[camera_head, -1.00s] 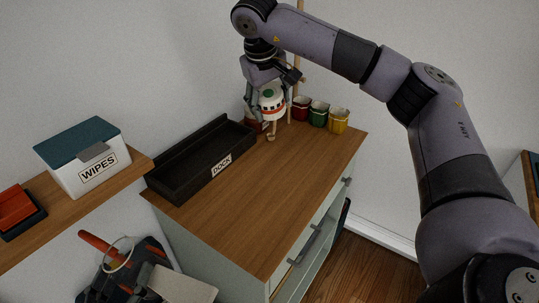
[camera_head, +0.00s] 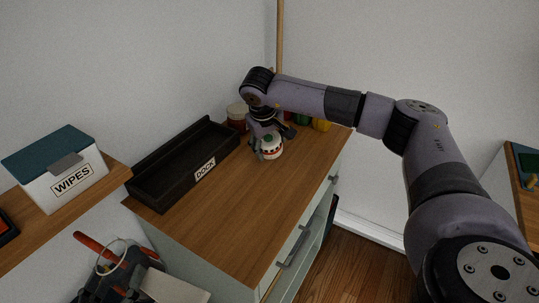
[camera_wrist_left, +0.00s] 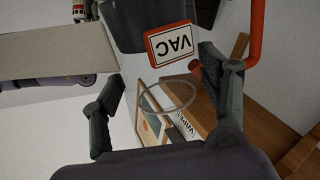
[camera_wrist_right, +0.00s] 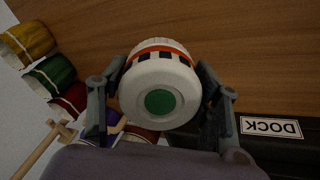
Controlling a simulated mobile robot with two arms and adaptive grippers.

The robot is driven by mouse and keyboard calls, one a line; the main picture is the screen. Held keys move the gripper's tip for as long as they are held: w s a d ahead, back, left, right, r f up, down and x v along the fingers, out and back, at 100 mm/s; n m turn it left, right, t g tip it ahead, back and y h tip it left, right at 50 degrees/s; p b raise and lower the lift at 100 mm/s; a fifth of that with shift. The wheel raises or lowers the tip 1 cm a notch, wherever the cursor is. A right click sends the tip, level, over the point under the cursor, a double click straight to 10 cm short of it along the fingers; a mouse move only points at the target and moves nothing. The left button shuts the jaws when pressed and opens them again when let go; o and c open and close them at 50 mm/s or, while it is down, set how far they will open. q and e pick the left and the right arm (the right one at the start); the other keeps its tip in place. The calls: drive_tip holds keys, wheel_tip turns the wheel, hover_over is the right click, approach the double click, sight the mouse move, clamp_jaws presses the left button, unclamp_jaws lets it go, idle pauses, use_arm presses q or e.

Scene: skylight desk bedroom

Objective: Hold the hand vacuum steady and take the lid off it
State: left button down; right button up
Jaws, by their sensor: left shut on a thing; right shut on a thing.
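The hand vacuum shows at lower left of the head view by its orange handle (camera_head: 96,243). In the left wrist view its VAC label (camera_wrist_left: 172,45) and dark body (camera_wrist_left: 140,25) are between the fingers of my left gripper (camera_wrist_left: 160,80), which is shut on it. My right gripper (camera_wrist_right: 160,78) is shut on a round white lid (camera_wrist_right: 158,82) with a green centre and an orange band. In the head view the lid (camera_head: 270,149) is at the dresser top, away from the vacuum. Whether it touches the wood is unclear.
A black tray marked DOCK (camera_head: 180,168) lies along the dresser's wall side. A white WIPES box with teal lid (camera_head: 60,175) stands on the left shelf. Several coloured pots (camera_wrist_right: 50,75) stand behind the right gripper. The dresser's front (camera_head: 235,235) is bare wood.

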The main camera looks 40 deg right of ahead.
sight(267, 144)
drive_tip(key=shift+f, duration=2.3)
drive_tip(key=shift+f, duration=0.15)
drive_tip(key=o, duration=1.3)
drive_tip(key=b+v, duration=0.1)
drive_tip(key=v, duration=1.1)
